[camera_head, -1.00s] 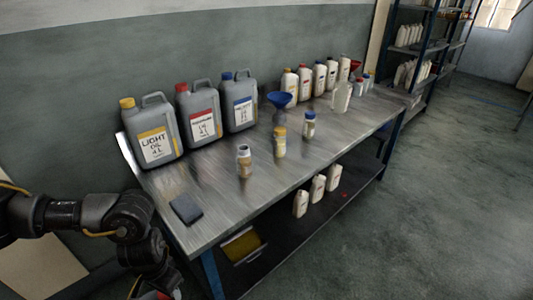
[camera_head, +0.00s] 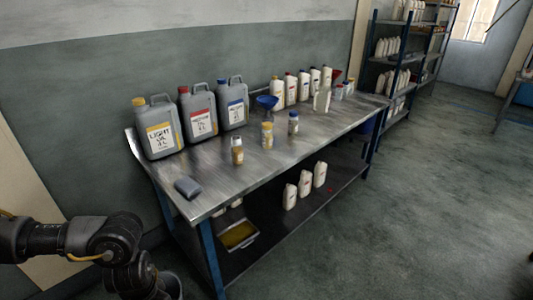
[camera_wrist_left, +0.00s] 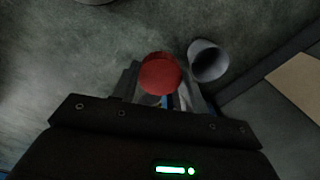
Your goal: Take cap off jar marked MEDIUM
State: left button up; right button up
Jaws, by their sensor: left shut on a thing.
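In the left wrist view my left gripper (camera_wrist_left: 162,96) is shut on a round red cap (camera_wrist_left: 160,71). In the head view the nearest small jar (camera_head: 237,152) stands upright on the metal table (camera_head: 215,185), with no coloured cap visible; its label is too small to read. A yellow-capped jar (camera_head: 267,134) and a blue-capped jar (camera_head: 293,122) stand behind it to the right. My left arm (camera_head: 100,238) is low at the left, away from the table top; its fingers are outside the head view. My right gripper is in neither view.
Large yellow-, red- and blue-capped canisters (camera_head: 199,115) stand along the wall. A blue funnel (camera_head: 267,102) and several white bottles are farther back. A dark grey block (camera_head: 188,187) lies near the front left corner. A grey cylinder (camera_wrist_left: 208,61) shows below my left gripper.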

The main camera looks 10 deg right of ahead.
aim_at(237, 148)
jog(key=z, duration=0.45)
jog(key=i, duration=0.4)
jog(key=z, duration=0.8)
jog(key=i, duration=0.7)
jog(key=z, duration=0.3)
